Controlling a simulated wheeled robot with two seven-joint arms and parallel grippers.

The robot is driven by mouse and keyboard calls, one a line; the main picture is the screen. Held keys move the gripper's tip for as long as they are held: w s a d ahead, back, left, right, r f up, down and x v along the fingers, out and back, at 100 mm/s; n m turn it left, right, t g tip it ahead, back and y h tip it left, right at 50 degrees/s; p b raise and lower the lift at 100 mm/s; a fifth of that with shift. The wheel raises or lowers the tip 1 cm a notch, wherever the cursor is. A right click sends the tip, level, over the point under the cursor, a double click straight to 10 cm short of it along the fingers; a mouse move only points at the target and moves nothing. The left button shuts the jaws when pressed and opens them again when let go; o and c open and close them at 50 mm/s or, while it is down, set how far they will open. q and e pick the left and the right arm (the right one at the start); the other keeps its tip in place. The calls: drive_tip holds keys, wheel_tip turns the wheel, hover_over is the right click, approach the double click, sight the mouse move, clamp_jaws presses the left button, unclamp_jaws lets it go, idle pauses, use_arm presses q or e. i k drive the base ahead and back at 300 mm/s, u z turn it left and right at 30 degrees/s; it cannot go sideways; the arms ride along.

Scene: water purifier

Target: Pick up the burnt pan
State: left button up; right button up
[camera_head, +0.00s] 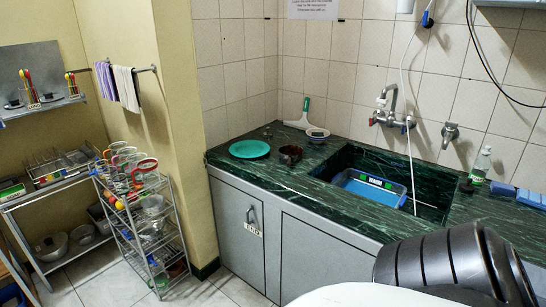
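I cannot clearly make out a burnt pan. A small dark reddish-brown vessel (290,154) stands on the green marble counter (240,172), just right of a teal plate (249,149); it is too small to tell if it is a pan. Metal bowls or pans (50,247) sit on the lower shelf of the rack at the far left. Neither of my grippers is in view.
A sink (432,212) holds a blue tray (370,188) under a wall tap (393,112). A green bottle (480,164) stands right of it. A wire rack (148,228) of utensils stands left of the grey cabinet (238,230). Some tiled floor is clear.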

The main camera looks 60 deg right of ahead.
sight(289, 154)
drive_tip(key=z, duration=0.25)
drive_tip(key=i, duration=1.8)
drive_tip(key=z, duration=0.75)
